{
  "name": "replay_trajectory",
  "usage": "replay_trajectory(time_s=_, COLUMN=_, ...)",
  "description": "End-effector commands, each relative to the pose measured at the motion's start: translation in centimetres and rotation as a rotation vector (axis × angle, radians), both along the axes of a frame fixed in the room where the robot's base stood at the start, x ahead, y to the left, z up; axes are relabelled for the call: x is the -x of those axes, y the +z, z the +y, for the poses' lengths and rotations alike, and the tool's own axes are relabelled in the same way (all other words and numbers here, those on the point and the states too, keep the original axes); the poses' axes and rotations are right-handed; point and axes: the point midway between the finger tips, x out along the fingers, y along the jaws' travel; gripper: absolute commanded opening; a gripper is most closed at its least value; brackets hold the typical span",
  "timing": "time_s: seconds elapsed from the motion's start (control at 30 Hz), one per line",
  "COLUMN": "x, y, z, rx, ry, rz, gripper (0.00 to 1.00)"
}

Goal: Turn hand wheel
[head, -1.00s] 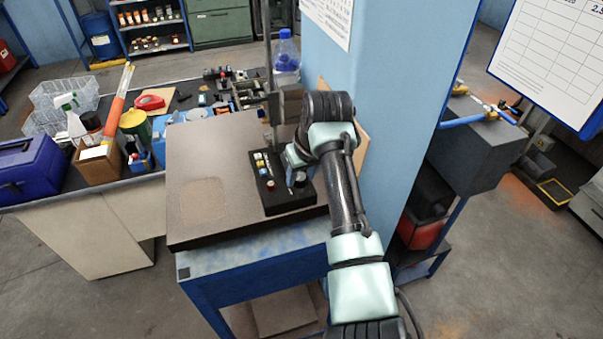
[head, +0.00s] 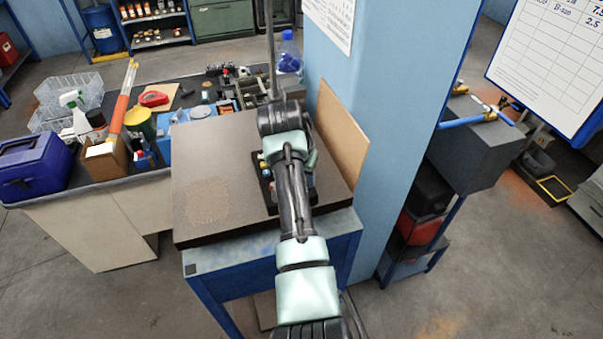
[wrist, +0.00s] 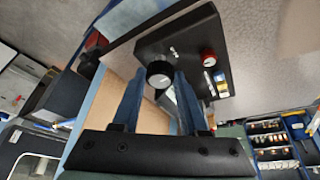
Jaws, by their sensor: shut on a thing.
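A black control box (wrist: 190,40) fills the upper middle of the wrist view. A round black knob with a pale face (wrist: 159,74), the likely hand wheel, stands on it. My gripper (wrist: 161,82) has its two blue fingers on either side of the knob and is shut on it at the fingertips. A red round button (wrist: 208,58) and small coloured parts sit to the right on the box. In the head view the box (head: 268,197) lies on the brown bench top, mostly hidden by my arm, which also hides my gripper and the knob.
The brown bench top (head: 225,150) is clear left of the box. A blue pillar (head: 365,120) and a leaning brown board (head: 343,135) stand close on the right. A cluttered table with a blue toolbox (head: 35,168) is at left.

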Motion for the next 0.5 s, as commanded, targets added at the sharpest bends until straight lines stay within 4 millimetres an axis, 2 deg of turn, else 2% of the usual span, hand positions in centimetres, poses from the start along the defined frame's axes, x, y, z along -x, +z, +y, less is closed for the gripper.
replay_trajectory(time_s=0.5, x=-0.42, y=-0.14, z=0.47, rx=0.0, ry=-0.478, rz=-0.005, gripper=0.0)
